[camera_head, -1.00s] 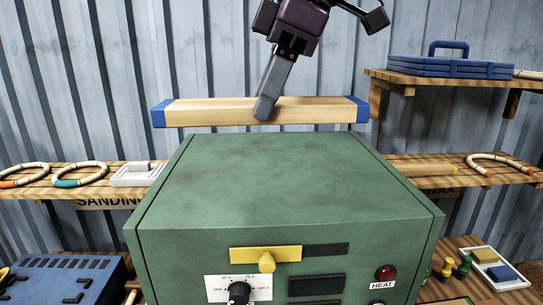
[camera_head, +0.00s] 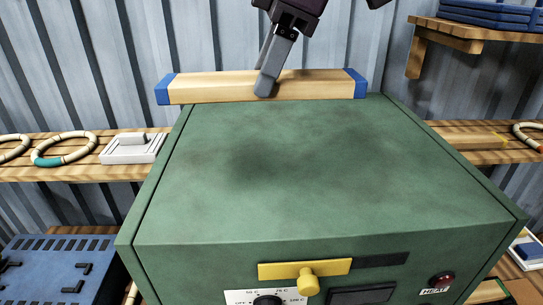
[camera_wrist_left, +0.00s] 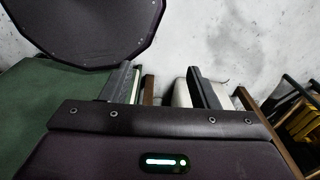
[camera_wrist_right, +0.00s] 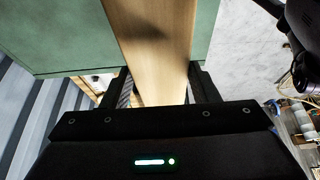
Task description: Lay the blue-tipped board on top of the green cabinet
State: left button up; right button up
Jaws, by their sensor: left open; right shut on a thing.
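The blue-tipped board (camera_head: 215,89) is a pale wooden plank with a blue end at each side. My right gripper (camera_head: 264,88) is shut on it near its middle. The board is level and lies across the far edge of the green cabinet's top (camera_head: 290,180); I cannot tell whether it touches. In the right wrist view the board (camera_wrist_right: 150,50) runs between the fingers (camera_wrist_right: 160,90), with green surface on both sides. My left gripper (camera_wrist_left: 163,88) is open and empty in the left wrist view; it is out of the head view.
The cabinet front has a yellow handle (camera_head: 308,280) and a red lamp (camera_head: 443,280). A wooden shelf with rattan rings (camera_head: 63,148) and a white tray (camera_head: 132,148) is at left. A higher shelf (camera_head: 455,32) holds a blue case. The cabinet top is otherwise clear.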

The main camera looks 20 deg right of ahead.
jog(key=f, duration=0.3)
jog(key=w+f, duration=0.1)
jog(key=f, duration=0.6)
jog(key=shift+w+d+f, duration=0.1)
jog(key=shift+w, duration=0.3)
jog(key=f, duration=0.4)
jog(key=shift+s, duration=0.25)
jog(key=shift+w+f, duration=0.1)
jog(key=shift+f, duration=0.3)
jog(key=o, duration=1)
pick_arm(q)
jog(key=w, duration=0.4)
jog(key=shift+d+r+t, duration=0.1)
jog(key=shift+t, duration=0.2)
pick_arm(e)
jog(key=shift+o, duration=0.6)
pick_arm(q)
jog(key=shift+s, duration=0.15)
